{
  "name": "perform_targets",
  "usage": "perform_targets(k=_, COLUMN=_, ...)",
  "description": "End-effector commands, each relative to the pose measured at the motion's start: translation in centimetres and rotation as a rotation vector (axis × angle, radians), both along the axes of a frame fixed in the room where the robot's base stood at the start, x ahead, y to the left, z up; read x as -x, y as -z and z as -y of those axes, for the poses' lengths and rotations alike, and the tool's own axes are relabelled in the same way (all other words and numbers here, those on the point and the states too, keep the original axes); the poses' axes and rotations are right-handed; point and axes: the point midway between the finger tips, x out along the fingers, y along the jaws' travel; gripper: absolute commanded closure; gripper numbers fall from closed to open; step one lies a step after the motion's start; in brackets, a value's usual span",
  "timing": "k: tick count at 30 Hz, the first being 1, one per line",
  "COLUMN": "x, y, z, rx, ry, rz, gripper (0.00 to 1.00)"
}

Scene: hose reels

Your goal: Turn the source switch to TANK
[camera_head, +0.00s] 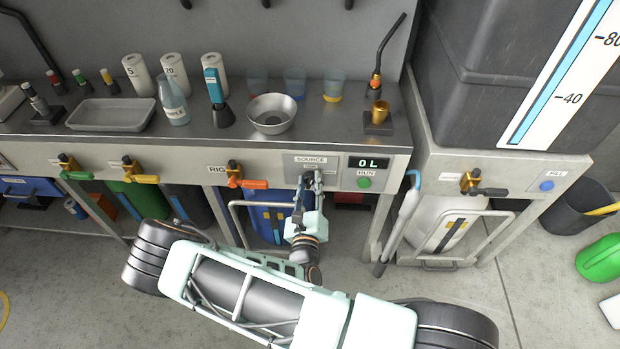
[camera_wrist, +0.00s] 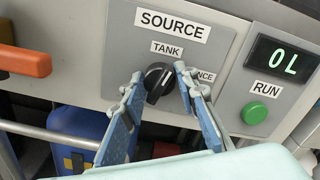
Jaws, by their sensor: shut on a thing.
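The source switch is a black knob (camera_wrist: 156,83) on a grey panel headed SOURCE (camera_wrist: 172,24). A TANK label (camera_wrist: 167,49) sits above the knob. In the head view my gripper (camera_head: 311,178) is at the SOURCE panel (camera_head: 297,160) and hides the knob.
Right of the panel are a display (camera_head: 370,163) reading 0 L and a green RUN button (camera_head: 364,183). An orange valve handle (camera_head: 254,184) is to the left. A metal bowl (camera_head: 272,113) stands on the bench above. A blue-topped hose wand (camera_head: 409,204) leans at the right.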

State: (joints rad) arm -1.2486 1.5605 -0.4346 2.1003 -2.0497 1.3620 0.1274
Motion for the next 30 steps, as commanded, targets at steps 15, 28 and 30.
perform_targets(k=15, x=-0.05, y=-0.06, z=0.07, rx=0.268, ry=0.003, rz=-0.008, gripper=0.96)
perform_targets(k=28, x=-0.08, y=-0.03, z=0.06, rx=0.297, ry=0.003, rz=-0.009, gripper=0.96)
perform_targets(k=30, x=-0.08, y=-0.05, z=0.07, rx=0.297, ry=0.003, rz=-0.009, gripper=0.96)
